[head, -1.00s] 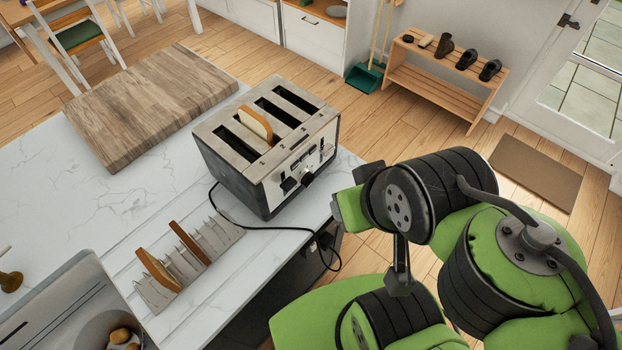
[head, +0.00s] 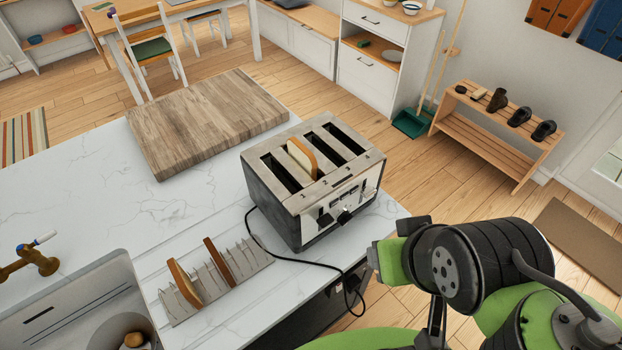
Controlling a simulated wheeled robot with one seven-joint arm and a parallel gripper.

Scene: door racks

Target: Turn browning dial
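The toaster (head: 270,187) is silver and black with several slots and stands near the right edge of the white counter. A slice of bread (head: 302,158) sticks up from one slot. Its control face is turned to the lower right. Any dial markings are too small to read. My green and black arm is at the lower right, apart from the toaster. No gripper fingers show in the head view.
A toast rack (head: 220,285) with two slices stands in front of the toaster. The toaster's black cord (head: 300,259) loops over the counter edge. A wooden board (head: 205,122) lies behind and a sink (head: 75,310) is at the lower left. Floor is open right of the counter.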

